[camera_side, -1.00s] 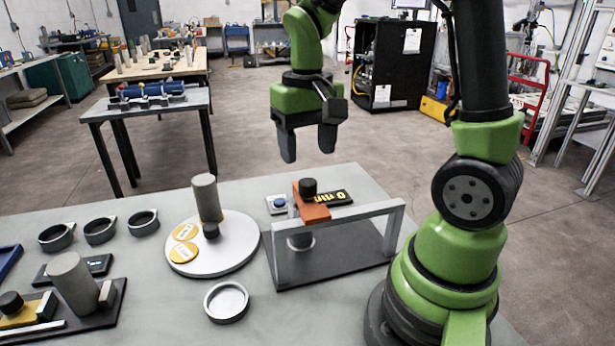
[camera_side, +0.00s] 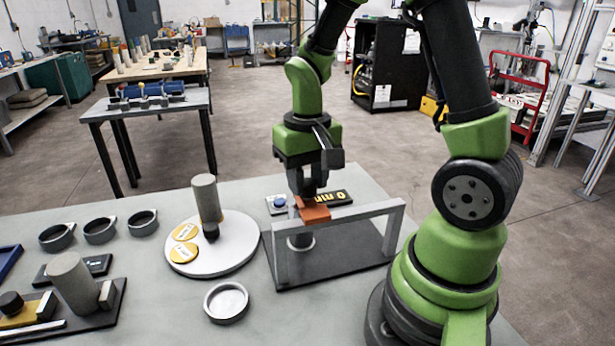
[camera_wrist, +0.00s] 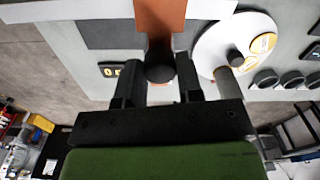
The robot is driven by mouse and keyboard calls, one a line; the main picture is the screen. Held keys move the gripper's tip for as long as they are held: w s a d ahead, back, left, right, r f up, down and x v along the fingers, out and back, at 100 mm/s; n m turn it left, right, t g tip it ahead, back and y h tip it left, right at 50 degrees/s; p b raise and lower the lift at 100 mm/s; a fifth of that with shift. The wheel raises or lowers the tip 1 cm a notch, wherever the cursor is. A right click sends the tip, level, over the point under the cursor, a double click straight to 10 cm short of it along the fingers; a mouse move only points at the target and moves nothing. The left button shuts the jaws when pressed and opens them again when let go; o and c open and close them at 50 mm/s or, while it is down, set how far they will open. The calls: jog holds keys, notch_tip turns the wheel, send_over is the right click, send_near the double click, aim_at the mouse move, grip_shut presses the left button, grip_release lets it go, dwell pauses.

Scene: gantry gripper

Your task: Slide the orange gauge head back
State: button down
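The orange gauge head (camera_side: 314,213) sits on the crossbar of a grey gantry (camera_side: 365,212), near the bar's left end. It also shows in the wrist view (camera_wrist: 160,14), with its black knob (camera_wrist: 160,72) between my fingers. My gripper (camera_side: 308,190) is down at the head, pointing straight down. In the wrist view my gripper (camera_wrist: 158,66) has one finger on each side of the knob, with narrow gaps visible, so it looks open. In the side view my fingers largely hide the knob. A small round part (camera_side: 301,242) stands under the head.
A black plate with yellow marking (camera_side: 335,197) and a small blue-button box (camera_side: 279,204) lie behind the gantry. A white disc (camera_side: 240,255) with a grey cylinder (camera_side: 206,196) stands to the left. A metal ring dish (camera_side: 226,302) lies in front.

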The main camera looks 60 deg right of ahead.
jog(key=s+d, duration=0.7)
jog(key=shift+s+d, duration=0.2)
jog(key=shift+d, duration=0.05)
jog(key=c, duration=0.8)
grip_release()
notch_tip(320, 180, up, 10)
jog(key=shift+a, duration=0.1)
dwell(0.6)
jog(key=a+r+n+t, duration=0.1)
jog(key=a+t, duration=0.1)
jog(key=a, duration=0.3)
jog(key=s+a+r+n+t+y, duration=0.1)
jog(key=a+r+t, duration=0.1)
jog(key=a, duration=0.3)
jog(key=a+r+t+y, duration=0.1)
jog(key=a+r+t, duration=0.1)
jog(key=a, duration=0.4)
jog(key=shift+s+n+t, duration=0.15)
jog(key=shift+n+t, duration=0.25)
jog(key=shift+t, duration=0.2)
